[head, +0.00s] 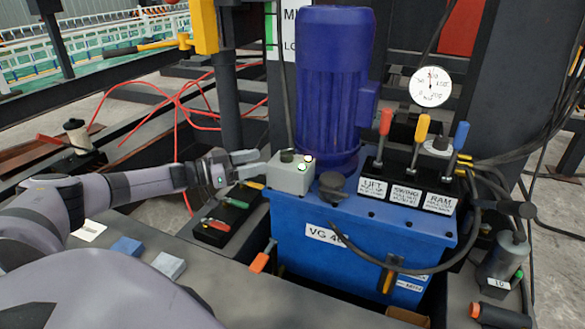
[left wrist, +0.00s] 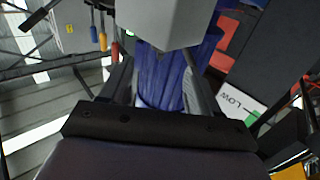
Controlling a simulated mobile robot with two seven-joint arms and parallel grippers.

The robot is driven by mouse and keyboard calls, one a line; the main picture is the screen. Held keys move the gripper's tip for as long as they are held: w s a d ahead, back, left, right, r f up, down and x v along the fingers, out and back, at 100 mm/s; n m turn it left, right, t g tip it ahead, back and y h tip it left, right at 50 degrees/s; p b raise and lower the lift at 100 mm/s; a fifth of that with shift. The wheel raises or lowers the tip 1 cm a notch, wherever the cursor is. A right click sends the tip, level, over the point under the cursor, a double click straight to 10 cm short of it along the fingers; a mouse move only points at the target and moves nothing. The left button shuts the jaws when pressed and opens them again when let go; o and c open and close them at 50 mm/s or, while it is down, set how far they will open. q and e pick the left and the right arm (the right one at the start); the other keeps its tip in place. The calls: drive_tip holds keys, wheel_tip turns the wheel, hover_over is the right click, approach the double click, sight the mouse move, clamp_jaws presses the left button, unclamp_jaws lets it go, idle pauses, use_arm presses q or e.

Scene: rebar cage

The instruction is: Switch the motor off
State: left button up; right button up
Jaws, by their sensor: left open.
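The motor is a large blue ribbed cylinder (head: 325,90) standing on a blue tank (head: 350,232). A small light grey control box (head: 290,178) sits at the tank's left corner. On top it has a dark round button (head: 287,156) and small green-and-white parts (head: 304,167). My left gripper (head: 259,162) is open and empty, just left of the box, fingers pointing at it. In the left wrist view, the grey box (left wrist: 172,18) shows ahead of my left gripper (left wrist: 158,65), with the blue motor (left wrist: 160,85) behind. Contact cannot be told. My right gripper is out of view.
Three levers with red, yellow and blue handles (head: 422,128) stand right of the motor, below a round gauge (head: 431,86). A dark tray with coloured-handled tools (head: 225,215) lies below my left gripper. Hoses hang at the right. A grey bench (head: 300,295) fills the front.

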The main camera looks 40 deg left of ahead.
sight(276, 163)
use_arm(q)
drive_tip(key=b+x, duration=0.2)
drive_tip(key=x, duration=0.4)
drive_tip(key=shift+w+r, duration=0.1)
drive_tip(key=shift+w, duration=0.1)
drive_tip(key=shift+w+d, duration=0.35)
drive_tip(key=shift+w, duration=0.3)
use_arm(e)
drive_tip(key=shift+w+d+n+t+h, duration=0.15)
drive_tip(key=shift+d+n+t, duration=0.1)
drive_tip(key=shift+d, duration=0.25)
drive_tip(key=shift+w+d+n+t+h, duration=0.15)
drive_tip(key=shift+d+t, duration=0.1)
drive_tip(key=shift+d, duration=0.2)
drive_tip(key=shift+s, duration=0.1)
use_arm(q)
drive_tip(key=c, duration=1)
drive_tip(key=shift+r, duration=0.1)
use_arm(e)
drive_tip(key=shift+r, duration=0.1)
